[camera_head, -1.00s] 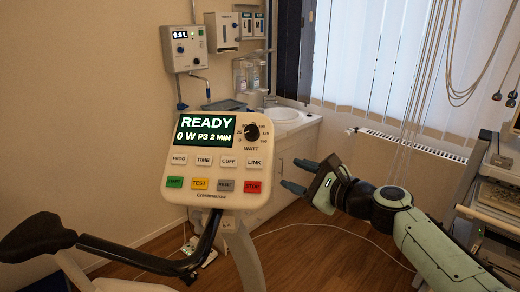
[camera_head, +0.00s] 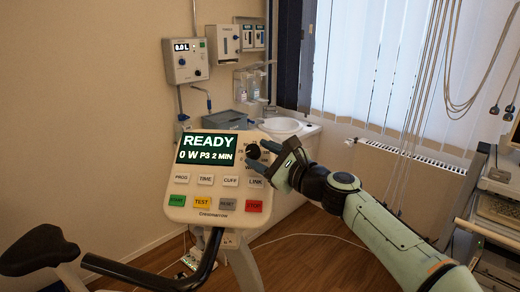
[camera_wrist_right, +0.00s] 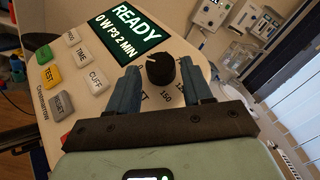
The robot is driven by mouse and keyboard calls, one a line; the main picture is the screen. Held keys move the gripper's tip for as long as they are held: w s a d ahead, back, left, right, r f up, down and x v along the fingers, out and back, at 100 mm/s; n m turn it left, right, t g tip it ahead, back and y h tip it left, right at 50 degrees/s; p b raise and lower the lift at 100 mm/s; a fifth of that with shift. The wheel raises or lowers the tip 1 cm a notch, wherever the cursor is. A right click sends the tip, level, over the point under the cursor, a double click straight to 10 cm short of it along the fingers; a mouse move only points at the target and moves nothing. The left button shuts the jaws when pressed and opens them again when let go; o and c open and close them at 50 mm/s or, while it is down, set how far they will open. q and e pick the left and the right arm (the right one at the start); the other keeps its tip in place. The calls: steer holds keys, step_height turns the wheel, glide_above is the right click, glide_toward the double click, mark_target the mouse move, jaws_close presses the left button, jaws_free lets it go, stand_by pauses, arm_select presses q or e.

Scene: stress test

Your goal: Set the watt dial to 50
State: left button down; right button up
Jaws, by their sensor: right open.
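The control panel (camera_head: 197,212) of the exercise bike stands in the middle of the head view. Its screen (camera_head: 207,149) reads READY, 0 W, P3 2 MIN. The black watt dial (camera_head: 252,151) is at the panel's upper right and also shows in the right wrist view (camera_wrist_right: 160,68). My right gripper (camera_head: 262,160) is open at the dial. In the right wrist view its two fingers (camera_wrist_right: 158,88) lie left and right of the dial; I cannot tell whether they touch it. Part of the dial's scale is hidden by the fingers. My left gripper is not in view.
Below the screen are grey buttons and the green START (camera_head: 176,200), yellow TEST (camera_head: 202,202) and red STOP (camera_head: 254,206) buttons. The handlebar (camera_head: 150,274) and saddle (camera_head: 38,250) are at lower left. A sink (camera_head: 281,126) is behind the panel, a cart (camera_head: 490,230) at right.

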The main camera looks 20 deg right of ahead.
steer(key=shift+w+a, duration=0.15)
steer(key=shift+w, duration=0.3)
